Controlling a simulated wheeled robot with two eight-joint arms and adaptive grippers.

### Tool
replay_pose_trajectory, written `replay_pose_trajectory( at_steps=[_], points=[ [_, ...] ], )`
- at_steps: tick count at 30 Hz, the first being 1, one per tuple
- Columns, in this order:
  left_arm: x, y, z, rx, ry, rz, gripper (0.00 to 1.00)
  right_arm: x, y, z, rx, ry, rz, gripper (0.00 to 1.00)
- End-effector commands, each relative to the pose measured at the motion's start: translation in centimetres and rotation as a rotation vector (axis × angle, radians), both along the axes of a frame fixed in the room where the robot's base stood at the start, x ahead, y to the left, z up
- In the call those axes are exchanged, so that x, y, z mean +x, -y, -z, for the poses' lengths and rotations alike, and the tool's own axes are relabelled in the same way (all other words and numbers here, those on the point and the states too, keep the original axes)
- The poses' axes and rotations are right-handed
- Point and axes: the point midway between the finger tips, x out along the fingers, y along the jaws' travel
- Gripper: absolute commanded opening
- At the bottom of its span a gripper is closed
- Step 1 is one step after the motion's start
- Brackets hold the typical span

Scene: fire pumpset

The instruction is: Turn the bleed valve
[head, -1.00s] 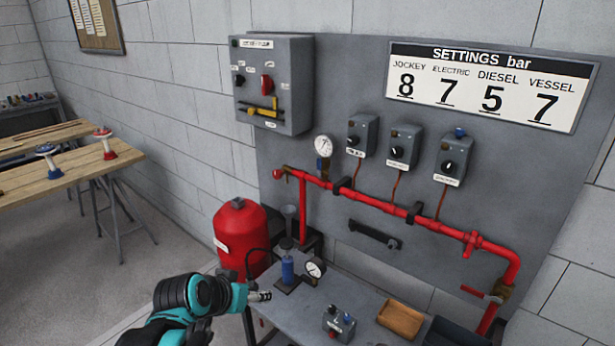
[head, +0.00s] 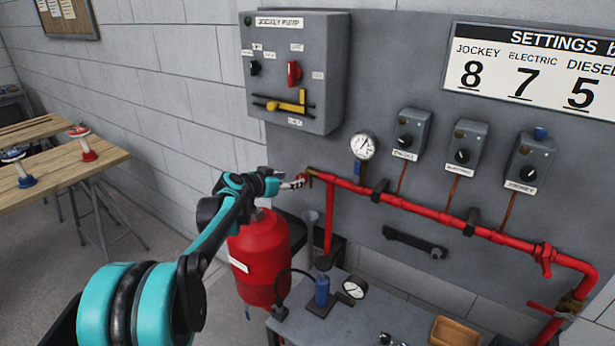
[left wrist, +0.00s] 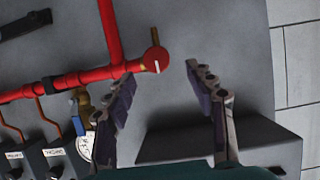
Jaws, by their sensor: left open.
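A red pipe (head: 420,209) runs along the grey panel. In the left wrist view a round red knob (left wrist: 157,60) with a white mark sits at the pipe's end; the gripper mostly hides it in the head view. A red lever (head: 545,307) sits at the pipe's lower right. No label shows which is the bleed valve. My left gripper (head: 296,182) is open at the pipe's left end. In the left wrist view its fingers (left wrist: 160,73) are spread with the knob between or just beyond their tips, without clear contact. My right gripper is not in view.
A control box (head: 291,72) hangs above the left gripper. A pressure gauge (head: 362,146) and several small switch boxes (head: 463,146) are to its right. A red tank (head: 259,258) stands below, beside a grey bench (head: 340,322) with small parts.

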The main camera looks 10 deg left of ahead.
Motion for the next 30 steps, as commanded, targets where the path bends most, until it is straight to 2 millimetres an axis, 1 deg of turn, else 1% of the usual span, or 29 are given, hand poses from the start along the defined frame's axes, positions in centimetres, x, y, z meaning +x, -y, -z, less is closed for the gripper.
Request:
replay_pose_trajectory(
  at_steps=[6,12,16,23,24,26,27,29,30],
  points=[
    [3.1,1.3,1.7,0.000,-0.001,0.002,0.55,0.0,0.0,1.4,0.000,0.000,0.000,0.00],
    [5.4,2.1,2.5,0.000,-0.001,0.001,0.55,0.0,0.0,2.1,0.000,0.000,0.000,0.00],
    [6.0,2.3,2.7,0.000,-0.001,0.000,0.55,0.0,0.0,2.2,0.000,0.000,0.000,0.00],
    [6.0,2.3,2.7,0.000,-0.002,0.000,0.55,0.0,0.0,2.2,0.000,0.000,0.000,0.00],
    [6.0,2.3,2.7,0.000,-0.002,0.000,0.49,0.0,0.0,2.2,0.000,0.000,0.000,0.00],
    [6.0,2.3,2.7,0.000,-0.002,0.000,0.34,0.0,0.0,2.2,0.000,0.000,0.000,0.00],
    [6.0,2.3,2.7,0.000,-0.002,0.000,0.23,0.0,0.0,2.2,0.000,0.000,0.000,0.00],
    [6.0,2.3,2.7,0.000,-0.002,0.000,0.07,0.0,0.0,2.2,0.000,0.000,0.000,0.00],
    [6.0,2.3,2.7,0.000,-0.002,0.000,0.04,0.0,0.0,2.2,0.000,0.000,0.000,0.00]
  ],
)
